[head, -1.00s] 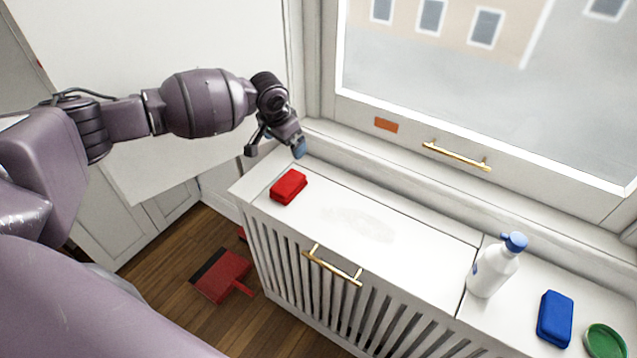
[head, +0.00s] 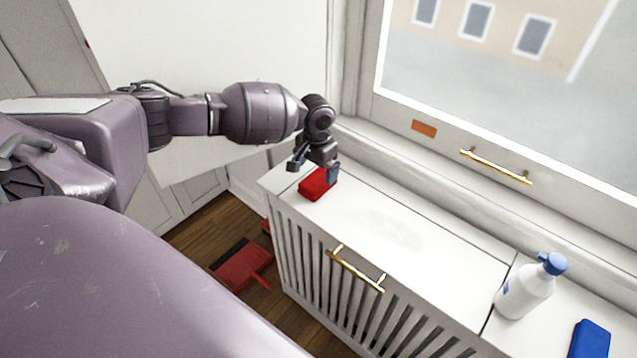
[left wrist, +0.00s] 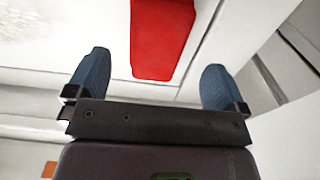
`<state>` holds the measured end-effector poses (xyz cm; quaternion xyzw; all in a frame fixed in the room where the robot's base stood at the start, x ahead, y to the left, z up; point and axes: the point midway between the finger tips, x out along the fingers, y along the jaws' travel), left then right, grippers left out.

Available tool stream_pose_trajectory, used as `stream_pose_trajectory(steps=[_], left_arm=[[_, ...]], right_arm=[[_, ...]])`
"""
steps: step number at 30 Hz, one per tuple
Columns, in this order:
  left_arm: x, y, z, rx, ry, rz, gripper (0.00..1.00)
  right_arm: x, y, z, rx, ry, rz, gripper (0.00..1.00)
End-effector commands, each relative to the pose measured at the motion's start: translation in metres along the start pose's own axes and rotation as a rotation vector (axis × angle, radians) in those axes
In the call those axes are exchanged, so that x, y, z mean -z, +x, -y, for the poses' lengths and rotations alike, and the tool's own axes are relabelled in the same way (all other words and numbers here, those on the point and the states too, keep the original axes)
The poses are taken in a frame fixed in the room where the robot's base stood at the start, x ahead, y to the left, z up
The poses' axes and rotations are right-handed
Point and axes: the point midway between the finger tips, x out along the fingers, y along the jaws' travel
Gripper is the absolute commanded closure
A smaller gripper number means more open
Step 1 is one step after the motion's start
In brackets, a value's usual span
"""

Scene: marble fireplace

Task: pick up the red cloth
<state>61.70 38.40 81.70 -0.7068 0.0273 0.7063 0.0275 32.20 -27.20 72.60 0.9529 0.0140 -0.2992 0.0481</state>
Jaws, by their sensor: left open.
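The red cloth (head: 317,185), a folded block-like pad, lies on the left end of the white radiator cover (head: 375,205). My left gripper (head: 313,169) is just above and behind the cloth in the head view, with its fingers spread. In the left wrist view the cloth (left wrist: 161,38) shows between and ahead of the two blue fingertips (left wrist: 152,85). The gripper is open and empty. Whether a fingertip touches the cloth cannot be told. My right gripper is not in view.
A brass handle (head: 355,270) sticks out of the slatted front. A red dustpan (head: 243,265) lies on the floor. The window frame rises behind.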

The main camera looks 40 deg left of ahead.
Motion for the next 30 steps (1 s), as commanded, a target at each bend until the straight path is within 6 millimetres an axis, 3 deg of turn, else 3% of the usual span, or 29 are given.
stream_pose_trajectory(steps=[9,17,27,30], left_arm=[[0.002,0.044,-0.003,0.0,0.0,0.005,0.01],[0.003,0.045,-0.003,-0.001,0.001,0.0,0.01],[0.003,0.045,-0.003,0.0,0.001,0.0,0.52],[0.003,0.045,-0.003,0.0,0.001,0.0,0.54]], right_arm=[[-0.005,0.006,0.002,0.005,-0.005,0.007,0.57],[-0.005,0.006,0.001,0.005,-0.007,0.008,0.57],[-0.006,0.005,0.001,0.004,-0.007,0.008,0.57],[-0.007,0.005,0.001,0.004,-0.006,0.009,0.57]])
